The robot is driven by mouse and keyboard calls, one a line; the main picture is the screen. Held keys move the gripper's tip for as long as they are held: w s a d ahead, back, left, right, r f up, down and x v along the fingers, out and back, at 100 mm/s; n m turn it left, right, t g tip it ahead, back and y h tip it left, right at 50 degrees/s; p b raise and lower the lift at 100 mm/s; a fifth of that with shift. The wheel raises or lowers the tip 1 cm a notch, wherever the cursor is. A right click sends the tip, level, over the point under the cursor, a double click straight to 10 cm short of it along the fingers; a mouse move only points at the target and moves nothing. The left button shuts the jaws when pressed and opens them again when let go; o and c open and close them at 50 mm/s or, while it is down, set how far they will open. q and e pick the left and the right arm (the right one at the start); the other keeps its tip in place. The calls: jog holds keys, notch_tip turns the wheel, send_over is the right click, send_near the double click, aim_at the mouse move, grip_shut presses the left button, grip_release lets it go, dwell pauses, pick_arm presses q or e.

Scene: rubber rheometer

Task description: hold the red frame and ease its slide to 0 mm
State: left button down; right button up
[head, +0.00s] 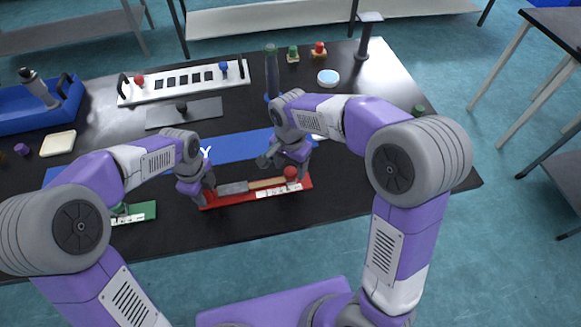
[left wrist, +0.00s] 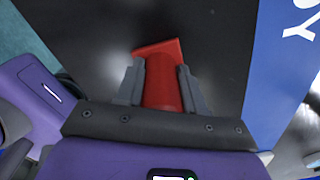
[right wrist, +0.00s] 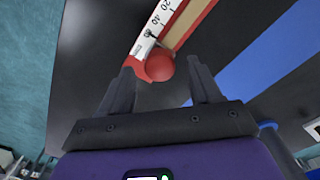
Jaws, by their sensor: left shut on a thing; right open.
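The red frame (head: 240,198) lies on the black table in front of me, with a grey block, a tan strip and a white scale along it. My left gripper (head: 208,196) is shut on a red part at its left end; in the left wrist view the red part (left wrist: 162,85) sits between the fingers. A red knob (head: 291,172) stands at the right end, on what looks like the slide. My right gripper (head: 275,157) is open above it. In the right wrist view the knob (right wrist: 159,66) is just beyond the fingertips, beside the scale (right wrist: 160,20). The exact reading is unclear.
A blue mat (head: 240,147) lies behind the frame. A green frame (head: 140,212) lies to the left. A white panel (head: 180,84), a grey plate (head: 183,113) and a blue tray (head: 40,110) stand further back. The table's front edge is close to the frame.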

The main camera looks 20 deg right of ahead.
jog(key=shift+f, duration=0.7)
grip_shut()
